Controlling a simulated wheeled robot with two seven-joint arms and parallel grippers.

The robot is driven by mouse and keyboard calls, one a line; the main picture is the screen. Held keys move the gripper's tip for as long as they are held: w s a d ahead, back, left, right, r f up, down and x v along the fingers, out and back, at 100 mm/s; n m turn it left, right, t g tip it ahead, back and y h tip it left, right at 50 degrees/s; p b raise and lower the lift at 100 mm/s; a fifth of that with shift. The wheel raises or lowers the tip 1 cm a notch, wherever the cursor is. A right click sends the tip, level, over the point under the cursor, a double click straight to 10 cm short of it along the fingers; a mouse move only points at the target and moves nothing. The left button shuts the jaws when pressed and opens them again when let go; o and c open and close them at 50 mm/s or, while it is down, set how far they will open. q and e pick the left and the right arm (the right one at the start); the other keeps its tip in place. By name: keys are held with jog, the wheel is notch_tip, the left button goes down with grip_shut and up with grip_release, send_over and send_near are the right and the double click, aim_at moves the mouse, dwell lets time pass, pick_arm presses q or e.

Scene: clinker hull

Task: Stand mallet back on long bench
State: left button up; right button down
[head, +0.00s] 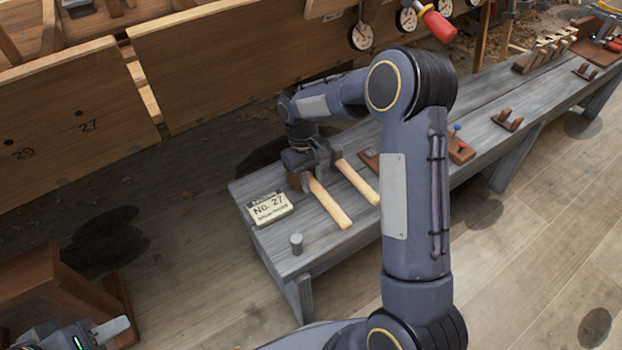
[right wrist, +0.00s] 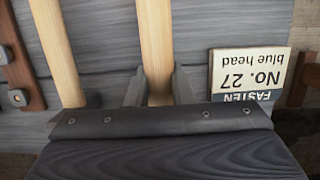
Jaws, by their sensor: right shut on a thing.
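The mallet, with a brown block head and a pale wooden handle (head: 330,205), is on or just above the near end of the long grey bench (head: 330,250), handle toward the near edge; I cannot tell whether it touches. It is not upright. My right gripper (head: 307,172) is shut on it near the head, which the gripper partly hides. In the right wrist view the mallet handle (right wrist: 155,45) runs between the two fingers (right wrist: 158,90). My left gripper (head: 112,332) is only partly in view at the bottom left, away from the bench.
A hammer with a pale handle (head: 357,182) lies close beside the mallet. A "No. 27" sign (head: 269,207) and a small grey cylinder (head: 296,243) are near the bench end. Brown holders (head: 508,120) stand farther along the bench. The plank hull (head: 230,70) rises behind.

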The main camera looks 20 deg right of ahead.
jog(key=shift+f, duration=0.4)
jog(key=c, duration=1.2)
grip_release()
notch_tip(320, 180, up, 8)
jog(key=p, duration=0.7)
jog(key=shift+r, duration=0.1)
